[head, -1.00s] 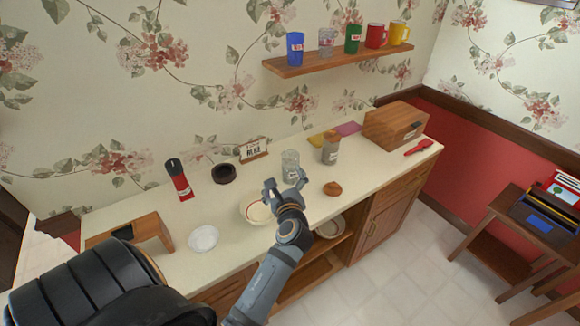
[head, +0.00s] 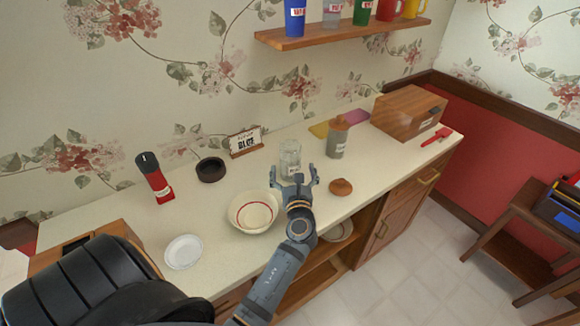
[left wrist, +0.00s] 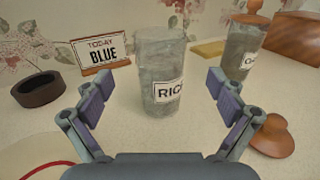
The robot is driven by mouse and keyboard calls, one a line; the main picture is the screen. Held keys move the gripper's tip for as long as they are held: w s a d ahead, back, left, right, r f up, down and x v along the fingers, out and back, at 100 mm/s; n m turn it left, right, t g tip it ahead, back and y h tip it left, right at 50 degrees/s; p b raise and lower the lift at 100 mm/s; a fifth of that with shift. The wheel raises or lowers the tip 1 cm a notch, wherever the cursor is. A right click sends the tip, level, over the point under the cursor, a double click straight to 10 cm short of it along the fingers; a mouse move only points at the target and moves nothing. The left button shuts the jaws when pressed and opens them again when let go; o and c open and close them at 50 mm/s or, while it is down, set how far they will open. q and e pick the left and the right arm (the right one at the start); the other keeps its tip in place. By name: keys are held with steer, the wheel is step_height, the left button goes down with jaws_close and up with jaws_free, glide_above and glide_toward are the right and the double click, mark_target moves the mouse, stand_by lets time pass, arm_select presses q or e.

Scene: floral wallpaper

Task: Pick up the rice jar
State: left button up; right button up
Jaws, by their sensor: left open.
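The rice jar (head: 290,158) is a clear glass jar without a lid, standing upright on the counter. In the left wrist view the jar (left wrist: 160,75) carries a label of which "RIC" can be read, turned toward the right. My left gripper (head: 297,183) is open and empty just in front of the jar. In the left wrist view the fingers of my left gripper (left wrist: 160,88) stand apart to either side of the jar's lower part, which lies beyond them. I see no contact. My right gripper is not in view.
A lidded jar (head: 337,138) stands to the right, and a brown lid (head: 341,187) lies nearby. A bowl (head: 240,212) is close on the left. A sign reading "TODAY BLUE" (head: 246,142) and a dark round dish (head: 211,170) are behind left.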

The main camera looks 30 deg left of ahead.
mark_target(292, 169)
arm_select(q)
step_height(292, 169, down, 4)
steer(key=shift+b, duration=0.35)
steer(key=shift+w+a+r, duration=0.1)
steer(key=shift+w+a, duration=0.15)
steer(key=shift+w, duration=0.15)
steer(key=shift+w+a, duration=0.2)
steer(key=shift+w+a+p, duration=0.2)
steer(key=shift+w+p, duration=0.05)
steer(key=shift+p, duration=0.15)
steer(key=x, duration=0.5)
steer(key=shift+w+a+p, duration=0.25)
steer(key=shift+p, duration=0.15)
steer(key=shift+s+d, duration=0.1)
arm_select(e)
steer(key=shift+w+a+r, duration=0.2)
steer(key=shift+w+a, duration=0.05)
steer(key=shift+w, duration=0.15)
